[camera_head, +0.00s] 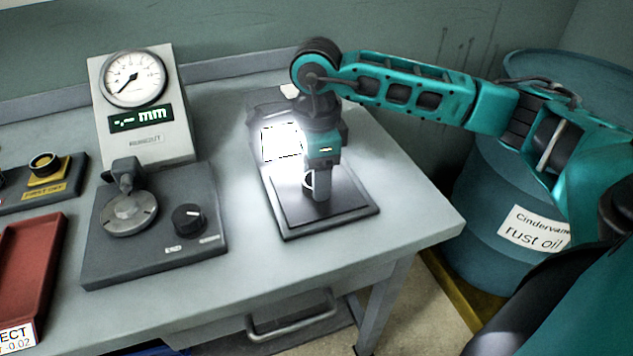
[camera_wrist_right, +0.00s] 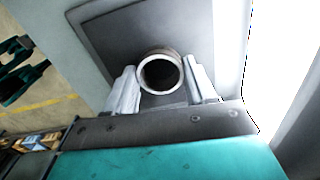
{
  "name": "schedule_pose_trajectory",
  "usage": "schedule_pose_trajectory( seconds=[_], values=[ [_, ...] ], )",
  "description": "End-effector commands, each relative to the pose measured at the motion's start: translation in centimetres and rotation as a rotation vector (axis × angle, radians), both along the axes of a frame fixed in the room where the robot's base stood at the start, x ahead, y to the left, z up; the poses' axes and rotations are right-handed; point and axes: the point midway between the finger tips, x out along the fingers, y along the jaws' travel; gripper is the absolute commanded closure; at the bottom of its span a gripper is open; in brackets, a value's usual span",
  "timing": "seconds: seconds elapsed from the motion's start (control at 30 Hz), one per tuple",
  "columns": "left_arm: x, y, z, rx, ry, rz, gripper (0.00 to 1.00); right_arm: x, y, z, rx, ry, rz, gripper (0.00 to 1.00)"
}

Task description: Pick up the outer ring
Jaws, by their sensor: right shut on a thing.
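The outer ring is a grey metal ring; its rim (camera_wrist_right: 158,53) shows end-on between the two fingers in the right wrist view. My right gripper (camera_head: 318,186) points down over the dark tray (camera_head: 352,203) under the bright lamp and is shut on the ring. In the head view only a thin bright arc of the ring (camera_head: 307,180) shows beside the fingers; the rest is hidden. I cannot tell whether the ring touches the tray. My left gripper is not in view.
A gauge stand (camera_head: 148,140) with a dial and mm display stands left on the bench (camera_head: 412,222). A small ring sits on a yellow block (camera_head: 48,181) at far left, above a red tray (camera_head: 40,262). A blue rust oil drum (camera_head: 480,222) stands right of the bench.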

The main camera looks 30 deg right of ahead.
Motion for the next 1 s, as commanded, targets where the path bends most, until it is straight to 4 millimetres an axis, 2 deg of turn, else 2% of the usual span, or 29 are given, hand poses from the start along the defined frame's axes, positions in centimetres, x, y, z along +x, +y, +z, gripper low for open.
schedule_pose_trajectory(
  seconds=[0.03, 0.17, 0.37, 0.57, 0.67, 0.77, 1.0],
  values=[
    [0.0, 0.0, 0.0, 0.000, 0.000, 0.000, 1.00, 0.0, 0.0, 0.0, 0.000, 0.000, 0.000, 0.74],
    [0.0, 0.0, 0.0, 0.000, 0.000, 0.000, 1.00, 0.0, 0.0, 0.1, 0.001, -0.001, 0.000, 0.85],
    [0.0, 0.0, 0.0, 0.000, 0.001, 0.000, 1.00, 0.0, 0.0, 0.2, 0.001, -0.001, 0.000, 0.85],
    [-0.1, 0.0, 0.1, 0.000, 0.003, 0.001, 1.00, 0.1, 0.0, 1.7, 0.001, -0.004, 0.000, 0.85],
    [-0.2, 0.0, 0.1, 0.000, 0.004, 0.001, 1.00, 0.1, 0.0, 3.4, 0.000, -0.005, 0.000, 0.85],
    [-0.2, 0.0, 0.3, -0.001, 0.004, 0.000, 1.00, 0.1, 0.0, 6.0, 0.001, -0.008, 0.000, 0.85],
    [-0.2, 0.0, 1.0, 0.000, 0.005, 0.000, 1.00, 0.1, 0.0, 13.5, 0.002, -0.008, 0.000, 0.85]
  ],
)
